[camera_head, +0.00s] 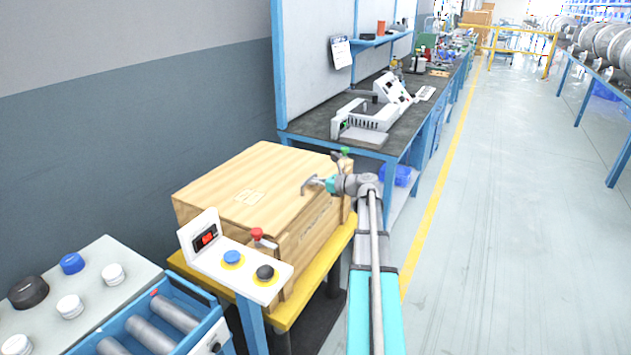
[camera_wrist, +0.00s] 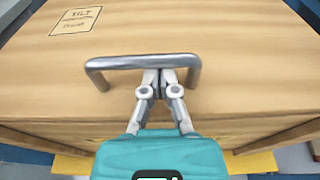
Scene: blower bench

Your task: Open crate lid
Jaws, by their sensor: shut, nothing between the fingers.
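The wooden crate (camera_head: 308,239) stands on a yellow-topped stand, and its flat lid (camera_head: 235,180) lies closed on top. A grey metal bar handle (camera_head: 304,187) is fixed near the lid's right edge. In the wrist view the handle (camera_wrist: 140,62) spans across the lid (camera_wrist: 235,50), which bears a printed label. My gripper (camera_head: 324,184) reaches in from the right, beside the handle. In the wrist view my gripper (camera_wrist: 160,76) has its fingers shut together, with tips right at the bar. Whether they touch it or reach under it, I cannot tell.
A control panel (camera_head: 232,266) with buttons stands in front of the crate. A roller conveyor (camera_head: 150,325) is at lower left. A workbench (camera_head: 385,140) with equipment stands behind the crate. The floor (camera_head: 490,200) to the right is clear.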

